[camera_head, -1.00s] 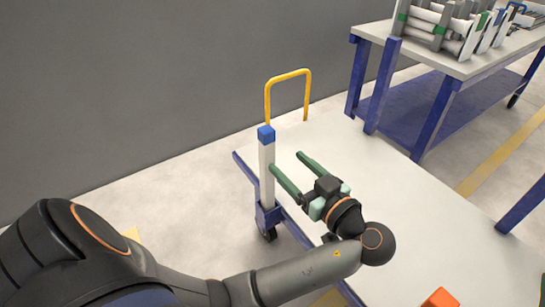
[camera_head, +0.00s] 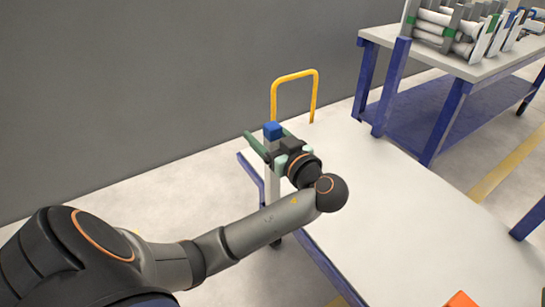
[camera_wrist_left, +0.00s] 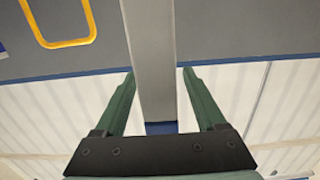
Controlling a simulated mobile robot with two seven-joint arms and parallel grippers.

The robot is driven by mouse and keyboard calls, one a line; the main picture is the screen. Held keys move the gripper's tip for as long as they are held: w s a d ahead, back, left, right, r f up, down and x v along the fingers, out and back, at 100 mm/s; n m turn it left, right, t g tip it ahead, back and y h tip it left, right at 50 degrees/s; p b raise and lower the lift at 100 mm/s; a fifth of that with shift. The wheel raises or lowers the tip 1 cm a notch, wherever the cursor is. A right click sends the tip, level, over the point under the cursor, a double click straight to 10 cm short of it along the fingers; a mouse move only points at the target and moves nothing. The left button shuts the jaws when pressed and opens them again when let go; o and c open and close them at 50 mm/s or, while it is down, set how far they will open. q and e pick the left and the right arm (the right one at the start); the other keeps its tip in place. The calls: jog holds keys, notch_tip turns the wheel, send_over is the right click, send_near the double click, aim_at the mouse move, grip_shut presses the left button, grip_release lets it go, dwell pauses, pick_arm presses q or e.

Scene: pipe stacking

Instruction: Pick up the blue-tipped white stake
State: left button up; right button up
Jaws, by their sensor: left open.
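The blue-tipped white stake (camera_head: 272,187) stands upright at the left edge of the white-topped cart (camera_head: 375,205). Its blue tip (camera_head: 272,131) shows just above my left gripper (camera_head: 266,138). The gripper is open, with its green fingers on either side of the stake near the top. In the left wrist view the stake (camera_wrist_left: 151,55) runs between the two open fingers (camera_wrist_left: 159,75), with a visible gap on each side. My right gripper is not in view.
A yellow handle (camera_head: 294,75) rises at the cart's far end. A blue-legged table (camera_head: 468,63) at the upper right carries a rack of white pipes (camera_head: 446,30). An orange item (camera_head: 461,299) shows at the bottom right. The cart top is otherwise clear.

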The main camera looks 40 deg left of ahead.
pick_arm(q)
grip_shut()
dwell(0.6)
